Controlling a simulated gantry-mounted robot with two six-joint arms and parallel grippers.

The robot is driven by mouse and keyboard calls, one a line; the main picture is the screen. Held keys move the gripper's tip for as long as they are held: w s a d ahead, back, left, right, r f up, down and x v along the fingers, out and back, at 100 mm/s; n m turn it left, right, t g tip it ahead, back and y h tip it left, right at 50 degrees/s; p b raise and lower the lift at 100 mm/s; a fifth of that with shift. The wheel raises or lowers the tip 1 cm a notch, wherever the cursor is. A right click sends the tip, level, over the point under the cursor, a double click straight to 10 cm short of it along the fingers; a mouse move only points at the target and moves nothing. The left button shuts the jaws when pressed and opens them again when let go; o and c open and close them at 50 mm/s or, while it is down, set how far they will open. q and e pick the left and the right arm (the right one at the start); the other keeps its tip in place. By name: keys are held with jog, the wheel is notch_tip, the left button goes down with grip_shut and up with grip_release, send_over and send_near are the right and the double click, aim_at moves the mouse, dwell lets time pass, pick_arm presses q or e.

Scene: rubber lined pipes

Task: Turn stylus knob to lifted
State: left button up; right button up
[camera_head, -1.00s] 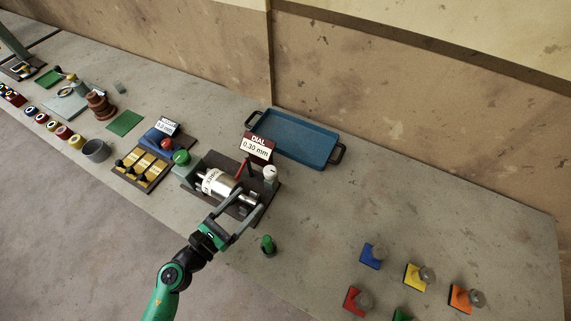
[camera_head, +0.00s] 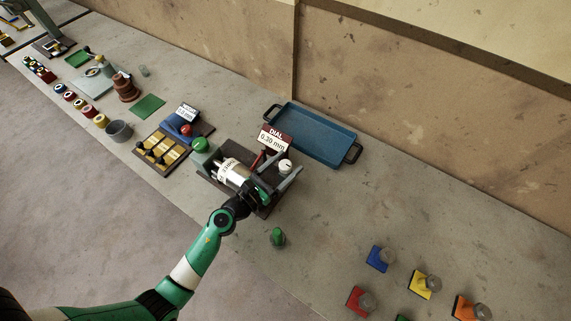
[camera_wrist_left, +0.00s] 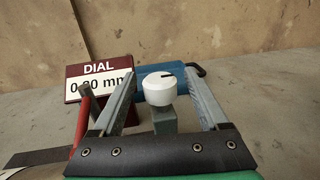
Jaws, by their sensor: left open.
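The white knob (camera_head: 285,166) sits on a grey post at the right end of a dark-based machine with a silver cylinder (camera_head: 234,172). I take it to be the stylus knob. In the left wrist view the knob (camera_wrist_left: 160,90) has a dark pointer mark on top, pointing right. My left gripper (camera_head: 280,170) is open, its fingers either side of the knob. In the left wrist view gaps show between the knob and both fingers (camera_wrist_left: 159,76). A red lever (camera_wrist_left: 79,125) stands left of the fingers. My right gripper is not in view.
A DIAL sign (camera_head: 274,139) stands behind the machine, its value partly covered in the wrist view. A blue tray (camera_head: 315,134) lies behind. A green knobbed piece (camera_head: 278,237) stands in front. Coloured blocks (camera_head: 422,284) sit at the right. The bench between is clear.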

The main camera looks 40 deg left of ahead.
pick_arm(q)
jog(key=shift+c, duration=0.4)
grip_shut()
jog(key=shift+d+r+n+y+p, duration=0.15)
jog(key=shift+n+y+p, duration=0.45)
jog(key=shift+y, duration=0.3)
jog(key=shift+n+g+y+p, duration=0.4)
jog(key=shift+n+y, duration=0.6)
jog(key=shift+y, duration=0.5)
jog(key=shift+f, duration=0.2)
jog(key=shift+o, duration=0.4)
grip_release()
